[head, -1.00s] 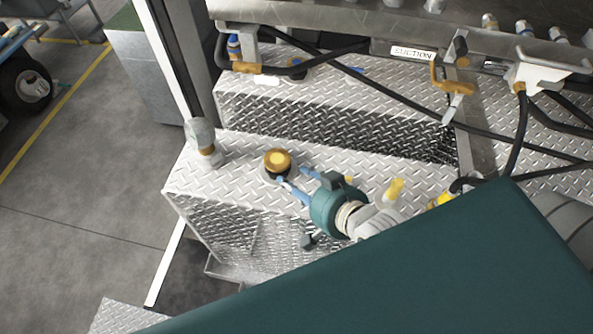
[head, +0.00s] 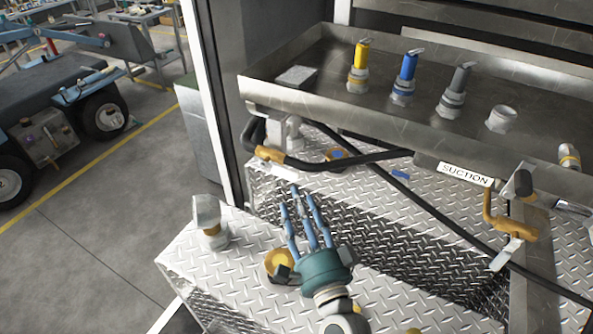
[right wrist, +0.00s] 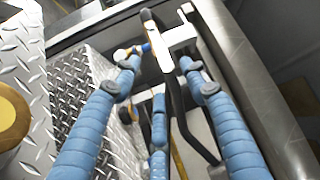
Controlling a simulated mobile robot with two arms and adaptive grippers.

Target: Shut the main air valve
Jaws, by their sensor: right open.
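A valve with an orange handle (head: 270,154) sits under the left end of the metal tray, with a black hose running from it. A second orange lever (head: 495,217) hangs at the right beside the SUCTION label. No label marks either one as the main air valve. My right gripper (head: 303,205) is open and empty, below the left valve and apart from it, its blue fingers pointing up toward the tray. In the right wrist view, a white bracket (right wrist: 175,45) and a black hose show beyond the spread fingers. My left gripper is not in view.
The metal tray (head: 290,102) juts out above, holding yellow, blue and grey capped fittings. A grey capped post (head: 208,218) and a round yellow-topped knob (head: 277,262) stand on the diamond-plate step.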

